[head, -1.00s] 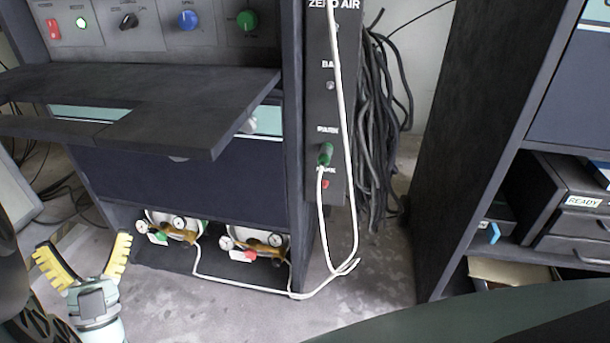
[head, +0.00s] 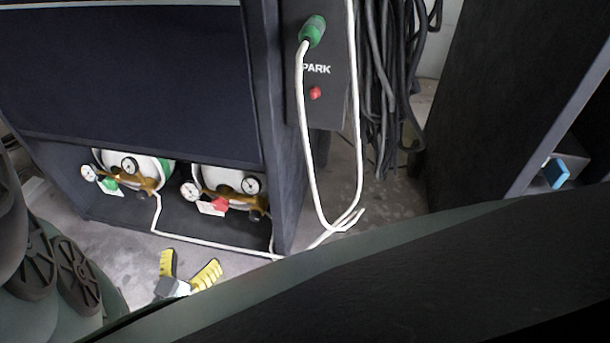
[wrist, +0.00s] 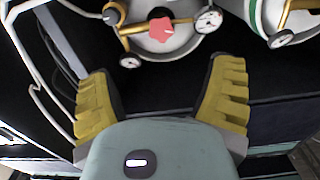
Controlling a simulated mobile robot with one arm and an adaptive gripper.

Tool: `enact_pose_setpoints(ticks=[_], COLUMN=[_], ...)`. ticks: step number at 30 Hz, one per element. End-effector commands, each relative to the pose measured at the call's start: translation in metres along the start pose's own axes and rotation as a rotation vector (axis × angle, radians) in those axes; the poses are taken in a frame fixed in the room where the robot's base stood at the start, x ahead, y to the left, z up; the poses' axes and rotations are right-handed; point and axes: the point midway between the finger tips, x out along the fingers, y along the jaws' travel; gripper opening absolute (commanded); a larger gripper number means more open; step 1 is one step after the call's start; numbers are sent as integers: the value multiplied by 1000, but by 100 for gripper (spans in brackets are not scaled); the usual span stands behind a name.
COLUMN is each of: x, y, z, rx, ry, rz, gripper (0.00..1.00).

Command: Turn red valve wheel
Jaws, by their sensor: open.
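The red valve wheel (head: 221,204) is on the brass regulator of the right-hand cylinder (head: 232,179), low in the open bay of the dark cabinet. In the wrist view the red wheel (wrist: 162,29) is near the top centre, beyond the fingertips and roughly in line with the gap between them. My gripper (head: 192,262) has yellow ribbed fingers spread apart and empty. It is in front of the bay, below the red wheel in the head view, and not touching it. The fingers also show wide open in the wrist view (wrist: 163,80).
A second cylinder with a green valve wheel (head: 112,183) stands to the left. Pressure gauges (head: 251,185) flank the red wheel. A white hose (head: 310,150) loops from a green plug (head: 313,31) down to the floor. Black cables (head: 385,110) hang on the right.

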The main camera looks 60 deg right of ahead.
Motion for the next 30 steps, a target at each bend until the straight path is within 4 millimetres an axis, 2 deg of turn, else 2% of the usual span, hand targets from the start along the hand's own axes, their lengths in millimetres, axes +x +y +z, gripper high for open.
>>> enact_pose_setpoints(ticks=[5,24,30], x=[21,129,150], y=[-1,0,0], z=[-1,1,1], rx=[3,5,2], ry=[3,5,3], rz=[3,3,2], gripper=[81,81,81])
